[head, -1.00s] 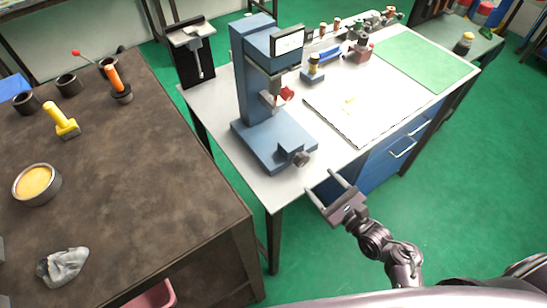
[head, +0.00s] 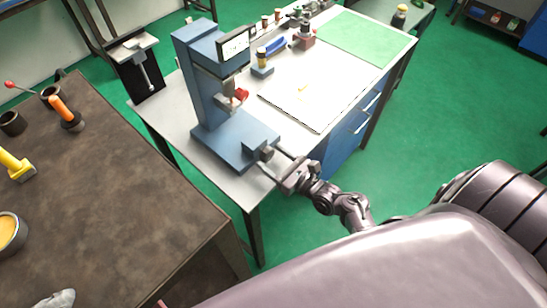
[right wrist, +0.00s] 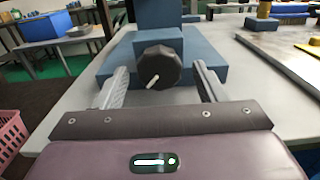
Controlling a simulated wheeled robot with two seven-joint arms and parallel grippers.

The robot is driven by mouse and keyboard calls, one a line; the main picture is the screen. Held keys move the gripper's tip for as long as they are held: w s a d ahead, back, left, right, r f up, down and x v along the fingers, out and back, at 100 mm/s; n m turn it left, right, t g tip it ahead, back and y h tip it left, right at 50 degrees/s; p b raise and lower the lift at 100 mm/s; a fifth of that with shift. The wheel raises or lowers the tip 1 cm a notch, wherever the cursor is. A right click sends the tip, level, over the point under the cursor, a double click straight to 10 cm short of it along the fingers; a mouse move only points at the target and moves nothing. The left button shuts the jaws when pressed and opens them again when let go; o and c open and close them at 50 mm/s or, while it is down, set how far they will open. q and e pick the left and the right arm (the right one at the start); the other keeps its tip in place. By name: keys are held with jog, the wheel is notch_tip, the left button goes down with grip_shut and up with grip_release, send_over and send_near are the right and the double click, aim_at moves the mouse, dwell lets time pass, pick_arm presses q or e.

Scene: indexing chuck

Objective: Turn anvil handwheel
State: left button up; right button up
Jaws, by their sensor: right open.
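The anvil handwheel is a dark ridged knob with a short pale handle (right wrist: 159,67), on the front of the blue hardness-tester-like machine (head: 235,142). In the head view the handwheel (head: 266,153) is small and partly covered by my gripper. My right gripper (head: 270,159) is open at the front edge of the machine's base. In the right wrist view its two fingers (right wrist: 160,72) stand left and right of the handwheel, with a gap on each side. I cannot tell how far the fingertips reach past the wheel. My left gripper is out of view.
The machine stands on a white-topped bench (head: 188,125) with a pale board (head: 310,98) and a green mat (head: 360,42) to its right. A dark brown table (head: 110,190) is at left. A pink basket (right wrist: 12,135) shows at left in the wrist view.

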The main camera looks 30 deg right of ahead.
jog(key=shift+c, duration=0.2)
jog(key=c, duration=0.9)
jog(key=shift+n, duration=0.4)
